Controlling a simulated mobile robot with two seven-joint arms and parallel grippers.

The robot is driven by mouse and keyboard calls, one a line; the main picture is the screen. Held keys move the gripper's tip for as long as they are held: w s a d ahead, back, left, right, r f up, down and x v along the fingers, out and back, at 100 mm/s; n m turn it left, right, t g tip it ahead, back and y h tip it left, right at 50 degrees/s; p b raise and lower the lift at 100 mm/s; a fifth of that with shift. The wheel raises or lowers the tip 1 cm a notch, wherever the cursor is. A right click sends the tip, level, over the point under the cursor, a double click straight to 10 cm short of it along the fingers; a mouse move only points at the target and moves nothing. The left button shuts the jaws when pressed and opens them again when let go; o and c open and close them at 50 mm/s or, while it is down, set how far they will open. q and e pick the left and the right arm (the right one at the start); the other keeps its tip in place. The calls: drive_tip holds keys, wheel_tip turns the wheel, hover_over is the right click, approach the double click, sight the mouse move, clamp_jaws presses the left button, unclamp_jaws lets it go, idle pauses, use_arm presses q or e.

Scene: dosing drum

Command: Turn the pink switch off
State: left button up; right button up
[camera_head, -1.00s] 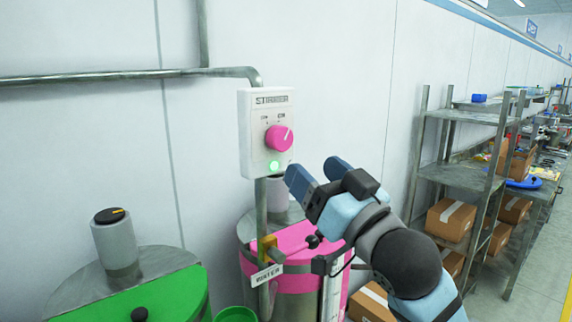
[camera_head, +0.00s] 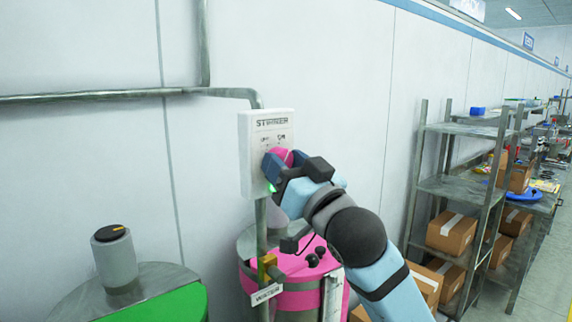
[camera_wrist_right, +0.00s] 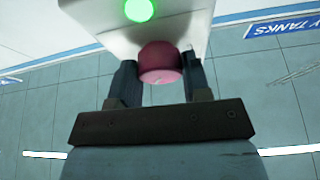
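The pink switch (camera_head: 286,155) is a round knob on a white wall box (camera_head: 253,135), mostly covered by my right gripper in the head view. In the right wrist view the pink knob (camera_wrist_right: 160,62) sits between the two fingers, which appear to touch its sides. My right gripper (camera_head: 285,163) is shut on it. My left gripper is out of view.
A pink-banded drum (camera_head: 290,268) stands below the box, and a drum with a green front (camera_head: 165,302) stands at the lower left. A metal pipe (camera_head: 120,94) runs along the wall to the box. Shelves with cardboard boxes (camera_head: 452,228) stand at the right.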

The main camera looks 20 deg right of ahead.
drive_tip(key=shift+c, duration=1)
drive_tip(key=n+y+p, duration=0.1)
drive_tip(key=n, duration=0.1)
drive_tip(key=n+g+y+p, duration=0.1)
drive_tip(key=n+p, duration=0.1)
drive_tip(key=n, duration=0.1)
drive_tip(key=n+y+p, duration=0.1)
drive_tip(key=n, duration=0.1)
drive_tip(key=shift+d+r+g+y, duration=0.15)
drive_tip(key=shift+r+g+y, duration=0.15)
drive_tip(key=shift+g, duration=0.1)
drive_tip(key=n+g+p, duration=0.1)
drive_tip(key=n+p, duration=0.1)
drive_tip(key=n, duration=0.1)
drive_tip(key=n+g+y+p, duration=0.1)
drive_tip(key=n+p, duration=0.1)
drive_tip(key=n, duration=0.1)
drive_tip(key=shift+y+p, duration=0.3)
drive_tip(key=shift+p, duration=0.05)
drive_tip(key=shift+d+n+g+p, duration=0.1)
drive_tip(key=shift+n+g+p, duration=0.5)
drive_tip(key=shift+n+p, duration=0.5)
drive_tip(key=shift+f+n+p, duration=0.15)
drive_tip(key=shift+n+p, duration=0.15)
drive_tip(key=shift+n, duration=0.4)
drive_tip(key=o, duration=0.9)
